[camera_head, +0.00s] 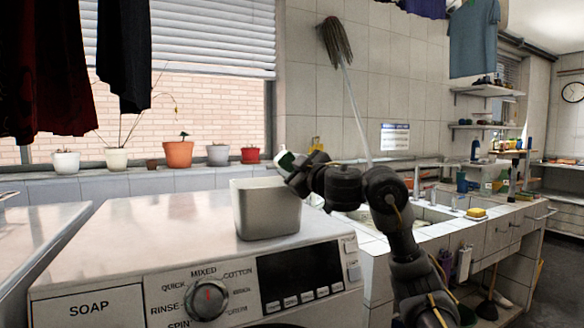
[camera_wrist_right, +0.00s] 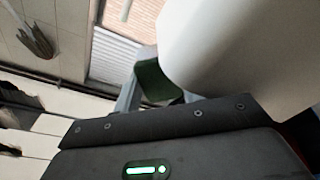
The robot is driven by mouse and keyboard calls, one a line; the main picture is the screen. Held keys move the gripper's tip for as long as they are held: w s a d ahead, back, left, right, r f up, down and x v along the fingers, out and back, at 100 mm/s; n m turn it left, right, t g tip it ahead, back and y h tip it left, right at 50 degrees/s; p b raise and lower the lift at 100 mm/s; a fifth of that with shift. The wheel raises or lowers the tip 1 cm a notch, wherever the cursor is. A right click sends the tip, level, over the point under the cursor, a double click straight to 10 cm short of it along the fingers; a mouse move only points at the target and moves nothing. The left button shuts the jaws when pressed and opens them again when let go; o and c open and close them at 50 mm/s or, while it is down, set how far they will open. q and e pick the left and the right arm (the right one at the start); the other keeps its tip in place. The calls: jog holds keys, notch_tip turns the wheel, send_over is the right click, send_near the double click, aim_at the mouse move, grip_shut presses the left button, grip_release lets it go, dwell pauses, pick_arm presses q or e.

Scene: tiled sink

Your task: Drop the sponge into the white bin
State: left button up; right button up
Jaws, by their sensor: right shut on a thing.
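My left gripper is not in view.
The washing machine (camera_head: 150,235) has a clear top left of the bin. Several flower pots (camera_head: 178,154) line the windowsill behind. A mop (camera_head: 336,42) leans on the tiled wall. The sink (camera_head: 425,214) lies to the right, behind my right arm. Dark clothes hang at upper left.

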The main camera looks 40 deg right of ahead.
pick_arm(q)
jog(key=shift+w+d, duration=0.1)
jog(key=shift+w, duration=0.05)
pick_arm(e)
jog(key=shift+f, duration=0.15)
jog(key=shift+a+f, duration=0.15)
jog(key=shift+f, duration=0.1)
jog(key=o, duration=0.7)
jog(key=shift+c, duration=0.2)
jog(key=shift+r, duration=0.1)
jog(key=shift+s+a+r+p, duration=0.15)
jog(key=shift+s+p, duration=0.15)
jog(key=shift+s, duration=0.15)
jog(key=shift+s+r+p, duration=0.15)
jog(key=shift+s+p, duration=0.1)
jog(key=shift+s, duration=0.2)
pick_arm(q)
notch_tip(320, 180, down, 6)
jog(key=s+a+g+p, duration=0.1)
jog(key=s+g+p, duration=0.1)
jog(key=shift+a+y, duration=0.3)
pick_arm(e)
jog(key=r+v, duration=0.1)
jog(key=v, duration=0.9)
jog(key=shift+f, duration=0.35)
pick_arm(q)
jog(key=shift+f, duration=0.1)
